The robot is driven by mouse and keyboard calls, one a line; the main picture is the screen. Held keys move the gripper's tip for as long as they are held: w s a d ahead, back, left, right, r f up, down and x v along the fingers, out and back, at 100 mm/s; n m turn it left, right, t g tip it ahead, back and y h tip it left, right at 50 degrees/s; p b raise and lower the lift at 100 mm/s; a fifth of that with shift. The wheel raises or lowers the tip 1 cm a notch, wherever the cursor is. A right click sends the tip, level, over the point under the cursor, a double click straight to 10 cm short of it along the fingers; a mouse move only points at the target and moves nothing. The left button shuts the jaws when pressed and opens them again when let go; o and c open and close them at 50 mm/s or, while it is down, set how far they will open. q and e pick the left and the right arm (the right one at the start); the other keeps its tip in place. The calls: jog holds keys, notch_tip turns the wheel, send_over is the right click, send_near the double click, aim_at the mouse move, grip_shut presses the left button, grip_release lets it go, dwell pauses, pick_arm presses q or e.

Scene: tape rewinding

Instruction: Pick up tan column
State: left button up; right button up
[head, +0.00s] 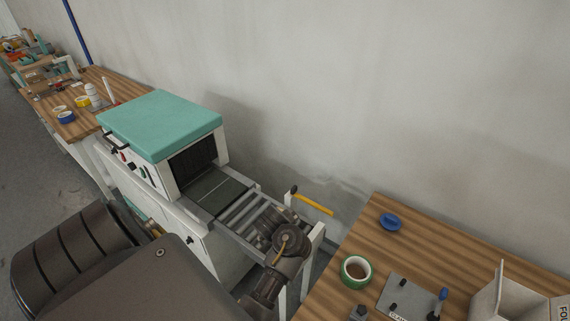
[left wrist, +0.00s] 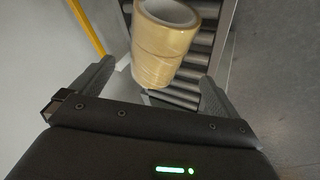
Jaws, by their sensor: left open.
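The tan column (left wrist: 163,42) is a short upright stack of pale tan tape rolls, cut off by the top edge of the left wrist view. It stands over the grey roller conveyor. My left gripper (left wrist: 157,78) is open, with one finger on each side of the column's near end. Gaps show between the fingers and the column, and nothing is gripped. In the head view my arm covers the conveyor's near end and I cannot make out the column there. My right gripper is not in view.
The roller conveyor (head: 243,214) leads out of a teal-topped machine (head: 160,122). A yellow bar (head: 313,204) juts beside its end. A wooden table (head: 440,243) at right holds a green tape roll (head: 344,270), a blue ring (head: 390,222), a clamp plate (head: 407,297) and an open box (head: 512,296).

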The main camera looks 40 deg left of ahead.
pick_arm(q)
jog(key=b+x, duration=0.3)
jog(key=x, duration=0.1)
jog(key=shift+d+f, duration=0.1)
jog(key=shift+f, duration=0.2)
jog(key=shift+w+f, duration=0.25)
jog(key=shift+w, duration=0.1)
jog(key=shift+a+f+b, duration=0.2)
jog(key=shift+f+b, duration=0.1)
jog(key=shift+b, duration=0.1)
jog(key=b+x, duration=0.2)
jog(key=x, duration=0.1)
jog(key=shift+w+f+b, duration=0.15)
jog(key=shift+f+b, duration=0.15)
jog(key=shift+f, duration=0.05)
jog(key=shift+w+a+f, duration=0.1)
jog(key=shift+w+f, duration=0.2)
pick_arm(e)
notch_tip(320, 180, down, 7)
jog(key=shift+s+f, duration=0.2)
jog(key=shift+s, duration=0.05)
pick_arm(q)
jog(key=shift+s+r, duration=0.1)
